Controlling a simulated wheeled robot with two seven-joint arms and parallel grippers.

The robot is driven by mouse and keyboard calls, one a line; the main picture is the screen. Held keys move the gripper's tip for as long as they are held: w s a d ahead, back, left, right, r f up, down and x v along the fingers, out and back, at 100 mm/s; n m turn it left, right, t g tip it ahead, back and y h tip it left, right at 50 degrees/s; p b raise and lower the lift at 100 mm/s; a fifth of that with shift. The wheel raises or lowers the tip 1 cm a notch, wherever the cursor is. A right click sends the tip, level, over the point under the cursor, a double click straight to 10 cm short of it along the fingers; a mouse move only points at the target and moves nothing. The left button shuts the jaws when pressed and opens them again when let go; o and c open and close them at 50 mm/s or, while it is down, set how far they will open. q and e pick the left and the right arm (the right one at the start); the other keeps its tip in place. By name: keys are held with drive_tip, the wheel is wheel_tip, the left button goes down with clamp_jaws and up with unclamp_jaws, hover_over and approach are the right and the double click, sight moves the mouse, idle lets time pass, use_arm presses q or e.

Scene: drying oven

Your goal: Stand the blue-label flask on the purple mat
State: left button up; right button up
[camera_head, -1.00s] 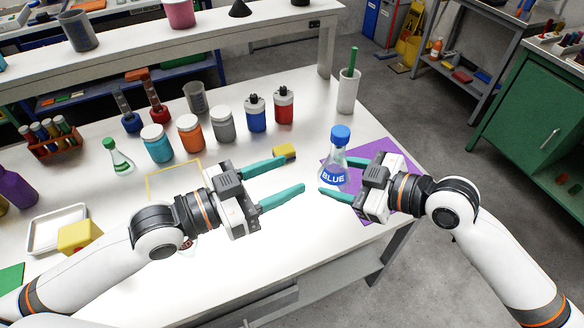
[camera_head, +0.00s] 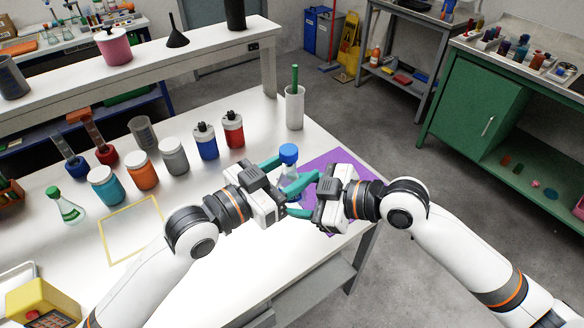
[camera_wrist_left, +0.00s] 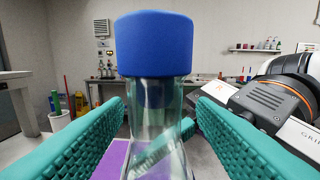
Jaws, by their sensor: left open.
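The blue-label flask (camera_head: 288,155) is clear glass with a blue cap. Its cap and neck (camera_wrist_left: 155,95) fill the middle of the left wrist view. My left gripper (camera_head: 284,174) is open, with one teal finger on each side of the flask and gaps showing between. My right gripper (camera_head: 297,198) comes in from the right, its teal fingers at the flask's body. Its grip is hidden by the crossed fingers. The purple mat (camera_head: 340,160) lies at the table's right end, behind and beside the grippers. The label and flask base are hidden, so I cannot tell if it touches the mat.
Several jars and bottles, including an orange-bodied jar (camera_head: 141,171), stand in a row to the left. A yellow-outlined square (camera_head: 130,230) and a green-label flask (camera_head: 66,206) are further left. A white cup (camera_head: 294,108) stands behind the mat. The table's right edge is close.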

use_arm(q)
drive_tip(key=c, duration=0.9)
clamp_jaws()
use_arm(e)
drive_tip(key=o, duration=1.1)
